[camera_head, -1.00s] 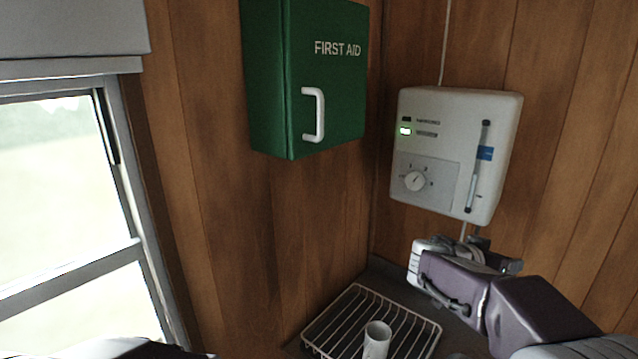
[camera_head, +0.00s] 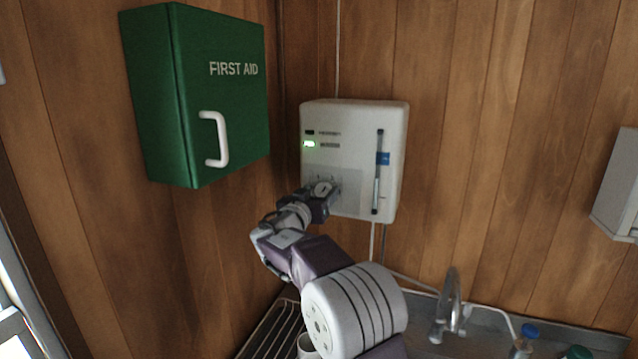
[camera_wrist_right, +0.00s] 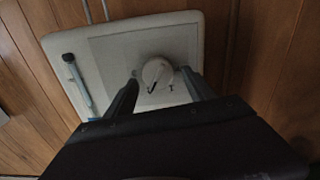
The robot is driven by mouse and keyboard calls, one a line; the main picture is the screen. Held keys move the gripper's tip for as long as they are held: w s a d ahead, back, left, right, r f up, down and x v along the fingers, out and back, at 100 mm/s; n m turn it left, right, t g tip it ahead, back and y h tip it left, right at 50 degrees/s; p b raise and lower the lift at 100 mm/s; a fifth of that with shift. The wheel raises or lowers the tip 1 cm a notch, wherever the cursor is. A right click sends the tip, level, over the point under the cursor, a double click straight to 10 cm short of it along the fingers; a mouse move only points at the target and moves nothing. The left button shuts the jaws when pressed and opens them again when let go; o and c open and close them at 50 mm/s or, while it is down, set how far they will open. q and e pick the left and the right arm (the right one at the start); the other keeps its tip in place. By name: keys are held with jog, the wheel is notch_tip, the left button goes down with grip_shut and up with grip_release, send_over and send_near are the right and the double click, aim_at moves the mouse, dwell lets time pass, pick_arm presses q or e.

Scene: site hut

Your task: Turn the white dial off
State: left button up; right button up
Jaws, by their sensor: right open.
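The white dial (camera_head: 322,189) sits low on the left of the white wall heater box (camera_head: 355,120), partly hidden by my right gripper. In the right wrist view the dial (camera_wrist_right: 157,73) is a round white knob with a dark mark, on a grey panel. My right gripper (camera_head: 325,193) is open in front of it. In the wrist view its two fingers (camera_wrist_right: 158,85) stand on either side of the dial. I cannot tell whether they touch it. A green light glows at the box's upper left. My left gripper is not in view.
A green first aid cabinet (camera_head: 195,95) with a white handle hangs to the left of the box. Below are a wire rack (camera_head: 268,335), a cup (camera_head: 306,348) and a tap (camera_head: 450,308). Bottles stand at lower right. A grey box (camera_head: 618,185) hangs at far right.

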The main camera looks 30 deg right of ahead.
jog(key=shift+w+d, duration=0.2)
jog(key=shift+d, duration=0.3)
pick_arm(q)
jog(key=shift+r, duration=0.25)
pick_arm(e)
jog(key=shift+a, duration=0.2)
